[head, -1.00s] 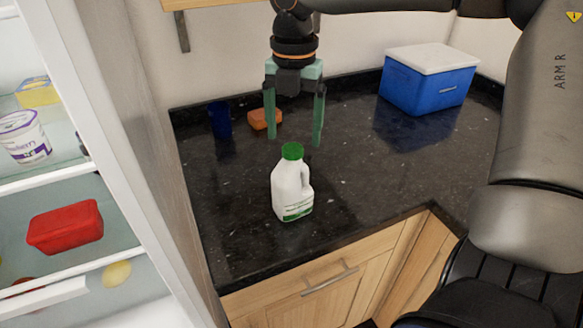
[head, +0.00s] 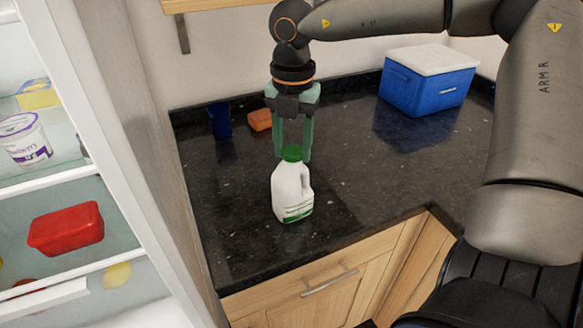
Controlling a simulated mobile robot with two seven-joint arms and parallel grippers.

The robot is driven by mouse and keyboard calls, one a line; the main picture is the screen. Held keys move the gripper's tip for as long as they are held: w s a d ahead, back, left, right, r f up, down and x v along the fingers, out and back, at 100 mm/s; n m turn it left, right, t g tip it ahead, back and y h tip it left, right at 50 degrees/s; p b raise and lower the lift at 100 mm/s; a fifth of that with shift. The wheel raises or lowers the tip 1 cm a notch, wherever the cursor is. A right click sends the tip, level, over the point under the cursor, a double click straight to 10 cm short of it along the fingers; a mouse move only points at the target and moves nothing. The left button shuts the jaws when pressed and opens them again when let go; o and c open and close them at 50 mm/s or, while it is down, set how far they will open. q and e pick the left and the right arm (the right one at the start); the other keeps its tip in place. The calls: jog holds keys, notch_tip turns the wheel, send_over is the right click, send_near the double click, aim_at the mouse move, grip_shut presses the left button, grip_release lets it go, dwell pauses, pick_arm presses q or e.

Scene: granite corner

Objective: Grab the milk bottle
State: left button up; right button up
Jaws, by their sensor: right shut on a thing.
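The white milk bottle (head: 291,196) with a green cap stands upright on the dark granite counter (head: 370,178) in the head view, its handle toward the right. My right gripper (head: 293,158) points straight down from above. Its green fingers are shut on the bottle's cap, one on each side of it. The bottle's base still appears to rest on the counter. My left gripper is not in view.
A blue cooler box with a white lid (head: 428,82) stands at the back right. A blue cup (head: 220,121) and an orange block (head: 260,120) are behind the bottle. An open fridge (head: 130,190) with a red container (head: 66,229) is at the left.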

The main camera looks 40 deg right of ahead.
grip_shut()
dwell(0.5)
